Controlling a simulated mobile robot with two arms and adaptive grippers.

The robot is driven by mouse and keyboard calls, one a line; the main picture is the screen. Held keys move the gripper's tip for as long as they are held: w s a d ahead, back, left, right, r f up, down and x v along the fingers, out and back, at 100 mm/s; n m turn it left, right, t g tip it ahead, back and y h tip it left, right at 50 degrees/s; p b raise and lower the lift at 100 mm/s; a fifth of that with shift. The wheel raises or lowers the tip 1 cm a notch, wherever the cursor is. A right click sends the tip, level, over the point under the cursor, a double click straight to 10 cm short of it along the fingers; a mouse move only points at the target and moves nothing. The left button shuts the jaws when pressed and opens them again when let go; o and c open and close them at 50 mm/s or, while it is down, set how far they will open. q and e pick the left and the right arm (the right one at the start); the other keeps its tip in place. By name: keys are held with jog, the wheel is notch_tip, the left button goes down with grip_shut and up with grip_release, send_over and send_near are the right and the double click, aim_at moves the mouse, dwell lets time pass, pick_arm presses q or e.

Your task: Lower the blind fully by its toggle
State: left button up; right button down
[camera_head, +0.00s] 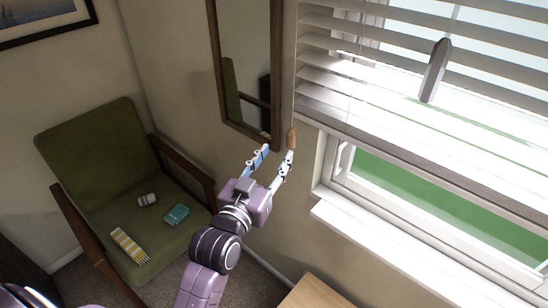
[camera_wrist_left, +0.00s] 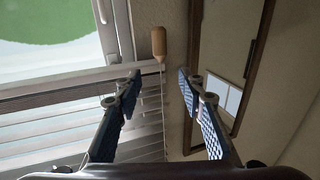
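The blind (camera_head: 400,85) covers the upper part of the window, with its bottom rail (camera_head: 420,160) sloping across above an uncovered strip of glass. The wooden toggle (camera_head: 291,138) hangs on a thin cord at the blind's left edge, beside the mirror. My left gripper (camera_head: 277,152) is open, its fingertips close to the toggle. In the left wrist view, which shows the scene upside down, the toggle (camera_wrist_left: 158,42) lies beyond the gap of the open gripper (camera_wrist_left: 160,78), and the cord runs between the fingers. I see no clear contact. My right gripper is not in view.
A framed mirror (camera_head: 245,70) hangs on the wall just left of the cord. The window sill (camera_head: 400,250) juts out at right. A green armchair (camera_head: 100,160) with small items stands at left. A wooden surface (camera_head: 312,294) shows at the bottom.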

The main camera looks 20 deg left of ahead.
aim_at(291, 140)
pick_arm(q)
jog(key=shift+f, duration=0.15)
jog(key=shift+c, duration=1.1)
jog(key=f+n+b, duration=0.2)
jog(key=f+n+h+b, duration=0.1)
jog(key=f+n+b, duration=0.1)
jog(key=n, duration=0.1)
jog(key=shift+w+d+f+h+b, duration=0.2)
jog(key=shift+f+h+b, duration=0.1)
jog(key=shift+f+b, duration=0.1)
grip_shut()
jog(key=a+f+n+t+h+b, duration=0.1)
jog(key=f+n+h+b, duration=0.15)
jog(key=n+b, duration=0.45)
jog(key=a+f+n+h+b, duration=0.1)
jog(key=a+f+n+b, duration=0.2)
jog(key=n, duration=0.8)
jog(key=f+n+t+h+b, duration=0.15)
jog(key=f+n+b, duration=0.3)
jog(key=n, duration=0.45)
jog(key=w+d+r+p, duration=0.3)
jog(key=w+r+p, duration=0.1)
jog(key=w+r, duration=0.3)
jog(key=shift+w+d+g+p, duration=0.15)
jog(key=shift+w+g+p, duration=0.25)
jog(key=shift+w, duration=0.65)
